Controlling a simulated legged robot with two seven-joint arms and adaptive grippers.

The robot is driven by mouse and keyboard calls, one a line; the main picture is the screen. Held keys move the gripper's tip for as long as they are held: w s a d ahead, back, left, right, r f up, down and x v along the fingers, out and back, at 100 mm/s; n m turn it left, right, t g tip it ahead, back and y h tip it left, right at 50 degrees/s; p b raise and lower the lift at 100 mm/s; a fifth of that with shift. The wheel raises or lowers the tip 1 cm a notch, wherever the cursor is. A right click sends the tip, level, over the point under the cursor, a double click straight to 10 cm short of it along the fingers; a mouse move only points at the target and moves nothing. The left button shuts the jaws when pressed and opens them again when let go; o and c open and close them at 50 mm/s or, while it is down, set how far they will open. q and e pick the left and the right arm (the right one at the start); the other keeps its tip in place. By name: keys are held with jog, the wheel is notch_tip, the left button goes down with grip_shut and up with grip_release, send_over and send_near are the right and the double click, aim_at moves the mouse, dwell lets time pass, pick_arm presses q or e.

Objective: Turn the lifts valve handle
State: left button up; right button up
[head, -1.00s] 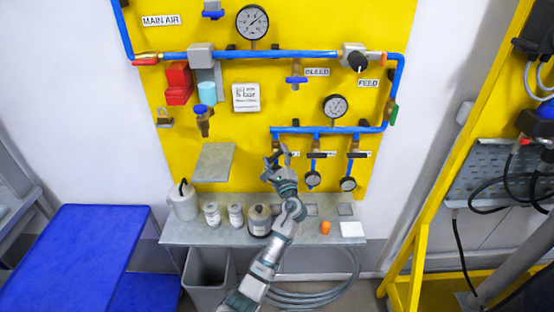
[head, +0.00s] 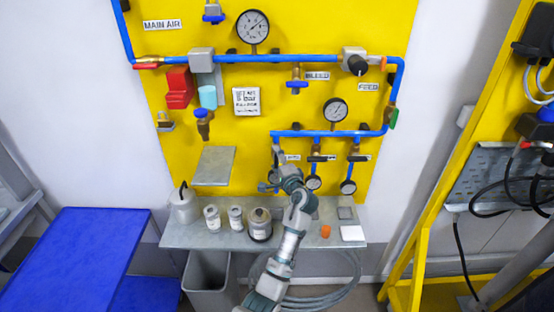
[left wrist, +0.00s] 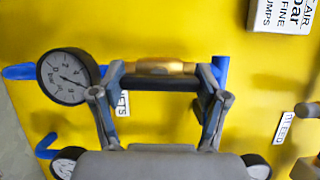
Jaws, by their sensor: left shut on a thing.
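The valve handle is a black bar (left wrist: 160,84) beside a brass valve body (left wrist: 163,66) in the left wrist view. The label by it (left wrist: 122,104) is partly hidden; its last letters look like "TS". My left gripper (left wrist: 162,76) is shut on the handle, with a finger at each end of the bar. In the head view my left gripper (head: 270,181) is at the leftmost valve of the lower blue pipe and hides its handle and gauge. My right gripper is not in view.
Two more branch valves with gauges (head: 348,186) hang close on the right. Below is a grey shelf (head: 190,237) with bottles (head: 259,224) and an orange piece (head: 326,231). A tilted grey plate (head: 214,166) sits to the left. The upper panel carries another gauge (head: 253,26).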

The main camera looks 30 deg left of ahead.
pick_arm(q)
jog(key=shift+f+n, duration=0.3)
jog(key=shift+f, duration=0.05)
jog(key=o, duration=1.2)
jog(key=shift+s, duration=0.1)
jog(key=shift+a+r, duration=0.1)
jog(key=v, duration=1.2)
jog(key=shift+r, duration=0.15)
